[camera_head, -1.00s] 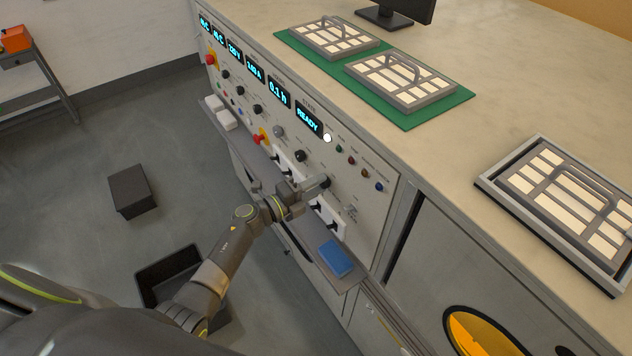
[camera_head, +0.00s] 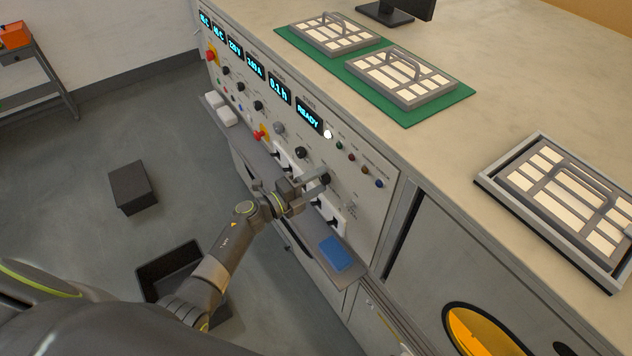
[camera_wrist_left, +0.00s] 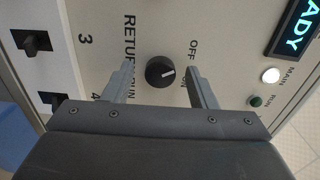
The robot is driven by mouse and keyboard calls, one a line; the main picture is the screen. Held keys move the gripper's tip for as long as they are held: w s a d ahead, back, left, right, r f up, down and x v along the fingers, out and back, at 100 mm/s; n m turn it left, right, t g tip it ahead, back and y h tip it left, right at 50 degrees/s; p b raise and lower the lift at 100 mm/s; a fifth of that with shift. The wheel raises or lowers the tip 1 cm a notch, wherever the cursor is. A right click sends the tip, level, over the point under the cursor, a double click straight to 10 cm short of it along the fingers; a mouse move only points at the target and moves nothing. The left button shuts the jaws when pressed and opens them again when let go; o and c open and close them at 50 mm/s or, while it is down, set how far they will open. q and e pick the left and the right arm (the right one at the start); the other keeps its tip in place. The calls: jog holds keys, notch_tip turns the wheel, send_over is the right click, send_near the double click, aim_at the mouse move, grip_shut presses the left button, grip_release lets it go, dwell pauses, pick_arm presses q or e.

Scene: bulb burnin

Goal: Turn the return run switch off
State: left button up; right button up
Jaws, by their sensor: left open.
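The return run switch is a round black knob (camera_wrist_left: 160,72) with a white pointer line, on the light panel beside the words RETURN RUN. Its pointer faces right in the left wrist view, toward the side with the OFF label (camera_wrist_left: 193,50) and a second label partly hidden by a finger. I cannot tell exactly which label it points at. My left gripper (camera_wrist_left: 159,69) is open, with one finger on each side of the knob and a visible gap to both. In the head view my left gripper (camera_head: 318,183) is at the panel's lower right. My right gripper is not in view.
A ledge below the panel holds a blue block (camera_head: 335,254). A READY display (camera_head: 309,116) and indicator lamps (camera_head: 351,157) lie above. A dark open bin (camera_head: 170,262) stands on the floor.

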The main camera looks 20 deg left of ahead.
pick_arm(q)
jog(key=b+v, duration=0.4)
jog(key=v, duration=1.3)
jog(key=shift+s+a, duration=0.15)
